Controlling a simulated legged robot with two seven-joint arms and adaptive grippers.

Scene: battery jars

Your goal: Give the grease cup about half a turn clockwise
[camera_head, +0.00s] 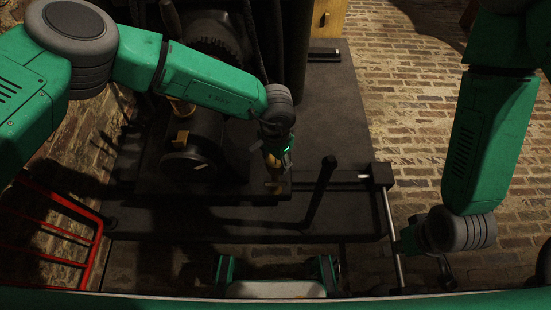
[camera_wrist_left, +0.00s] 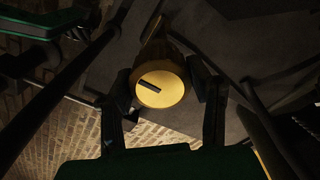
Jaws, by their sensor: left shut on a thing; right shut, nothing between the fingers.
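The grease cup (camera_wrist_left: 158,88) shows in the left wrist view as a round brass cap with a dark bar-shaped mark across its face, the mark slanting slightly down to the right. My left gripper (camera_wrist_left: 163,100) is shut on it, one finger on each side of the cap. In the head view my left gripper (camera_head: 275,155) reaches down to the small brass cup (camera_head: 273,162) at the machine's front, which is mostly hidden by the fingers. My right gripper (camera_head: 445,272) is at the lower right, well apart from the cup, shut and empty.
A dark machine bed (camera_head: 335,110) fills the middle, with a black upright lever (camera_head: 320,190) right of the cup and a metal rail (camera_head: 390,225) near my right gripper. Another brass fitting (camera_head: 182,107) sits to the left. A red rack (camera_head: 95,250) stands at the lower left on brick floor.

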